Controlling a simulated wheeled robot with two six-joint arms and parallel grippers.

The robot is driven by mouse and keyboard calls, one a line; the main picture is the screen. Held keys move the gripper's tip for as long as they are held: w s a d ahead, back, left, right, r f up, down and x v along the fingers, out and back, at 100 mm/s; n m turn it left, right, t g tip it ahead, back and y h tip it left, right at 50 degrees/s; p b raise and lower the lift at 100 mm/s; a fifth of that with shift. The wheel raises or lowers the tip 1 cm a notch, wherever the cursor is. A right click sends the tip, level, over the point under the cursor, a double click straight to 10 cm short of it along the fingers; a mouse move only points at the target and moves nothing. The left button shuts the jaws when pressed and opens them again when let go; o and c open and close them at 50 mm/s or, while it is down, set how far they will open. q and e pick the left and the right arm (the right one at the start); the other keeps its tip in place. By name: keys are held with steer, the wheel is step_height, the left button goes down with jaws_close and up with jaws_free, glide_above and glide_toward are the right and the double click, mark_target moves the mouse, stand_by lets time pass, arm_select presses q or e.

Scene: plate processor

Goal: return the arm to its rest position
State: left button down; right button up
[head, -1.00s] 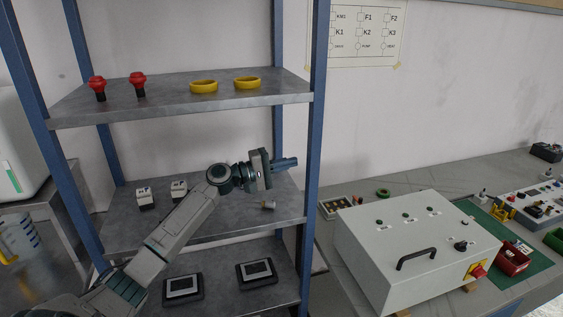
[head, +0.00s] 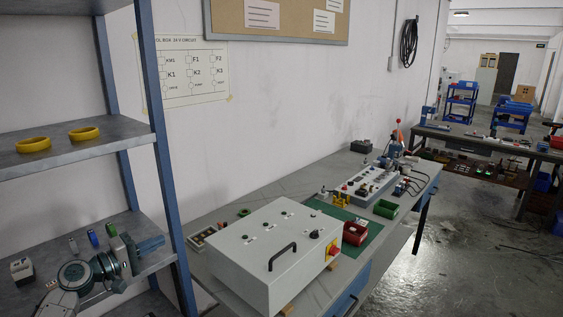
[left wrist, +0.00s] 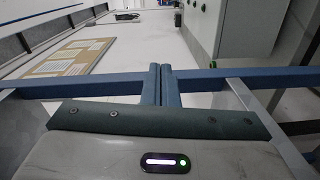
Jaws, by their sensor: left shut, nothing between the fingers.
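My left gripper (head: 150,245) is at the middle shelf (head: 160,262) of the blue-post rack, its arm coming in from the lower left in the head view. Its fingers point right, close to the rack's front right post. In the left wrist view the two blue fingers (left wrist: 161,84) lie together, shut with nothing between them. Part of the arm is cut off by the picture's lower edge. My right gripper is in neither view.
Yellow rings (head: 84,133) lie on the upper shelf. A white block (head: 22,270) and several small coloured parts are on the middle shelf. Right of the rack, a grey control box (head: 262,250) stands on the bench, with a red bin (head: 355,233) beyond it.

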arm_select(q)
steer(key=s+d+f+m+g+y, duration=0.2)
steer(key=s+d+f+m+g, duration=0.2)
steer(key=s+d+f, duration=0.45)
steer(key=s+d+f+m+g+y, duration=0.1)
steer(key=s+d+f+m+g, duration=0.4)
steer(key=s+f, duration=0.65)
steer(key=s+a+f+m+g+y, duration=0.15)
steer(key=s+y, duration=0.35)
steer(key=s, duration=0.7)
steer(key=s+a+f+n+y, duration=0.15)
steer(key=s+y, duration=0.25)
steer(key=s, duration=0.7)
step_height(320, 180, down, 28)
steer(key=a+g, duration=0.1)
steer(key=a, duration=0.2)
steer(key=s+a+f+g+b, duration=0.1)
steer(key=s+f, duration=1.7)
steer(key=f, duration=0.4)
steer(key=shift+s+f, duration=0.25)
steer(key=shift+s, duration=0.15)
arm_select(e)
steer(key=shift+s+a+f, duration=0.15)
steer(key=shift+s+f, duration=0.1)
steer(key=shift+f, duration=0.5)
